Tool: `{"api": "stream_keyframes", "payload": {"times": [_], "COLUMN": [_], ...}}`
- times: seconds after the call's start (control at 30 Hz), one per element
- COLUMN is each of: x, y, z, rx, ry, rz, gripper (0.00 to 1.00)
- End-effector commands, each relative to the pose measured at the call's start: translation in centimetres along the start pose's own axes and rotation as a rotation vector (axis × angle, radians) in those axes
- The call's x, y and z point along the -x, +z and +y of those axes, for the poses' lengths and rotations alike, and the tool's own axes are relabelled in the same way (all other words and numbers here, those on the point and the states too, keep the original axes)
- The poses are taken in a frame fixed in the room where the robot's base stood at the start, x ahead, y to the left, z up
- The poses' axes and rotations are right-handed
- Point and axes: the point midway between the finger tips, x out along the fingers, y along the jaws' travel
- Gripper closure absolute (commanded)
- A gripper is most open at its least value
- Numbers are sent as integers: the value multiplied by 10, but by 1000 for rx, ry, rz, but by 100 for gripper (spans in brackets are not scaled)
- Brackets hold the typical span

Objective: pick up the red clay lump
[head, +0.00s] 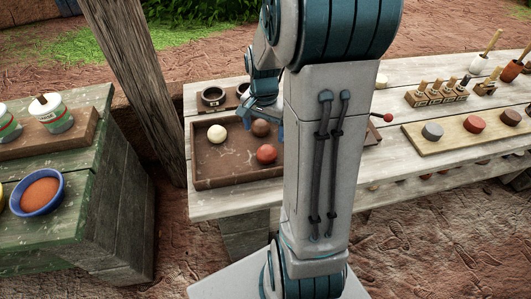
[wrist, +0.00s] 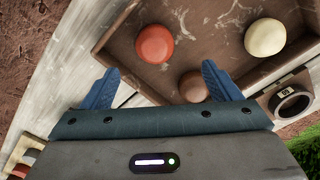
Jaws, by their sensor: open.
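The red clay lump (head: 266,154) is a round ball in a shallow brown wooden tray (head: 196,168), near the front of the tray. It also shows in the wrist view (wrist: 154,44), beyond my fingertips and apart from them. A brown lump (head: 261,127) lies behind it; in the wrist view this brown lump (wrist: 193,87) appears beside the right finger. A cream lump (head: 216,134) lies at the tray's left. My gripper (wrist: 162,84) is open, with nothing held between its blue fingers. In the head view it is over the tray's back part, and my arm hides the tray's right part.
Two dark round cups (head: 213,97) in a wooden holder stand behind the tray. A board with coloured discs (head: 474,124) and a rack of small stamps (head: 437,96) lie at the right. A left table holds a blue bowl (head: 40,192).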

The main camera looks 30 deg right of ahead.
Motion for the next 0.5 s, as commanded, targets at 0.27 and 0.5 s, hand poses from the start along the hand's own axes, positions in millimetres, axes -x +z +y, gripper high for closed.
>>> {"api": "stream_keyframes", "payload": {"times": [0.27,0.5], "x": [-41,-61], "y": [1,2], "z": [1,6], "rx": [3,1], "ry": [1,2], "rz": [-1,-4], "gripper": [17,17]}}
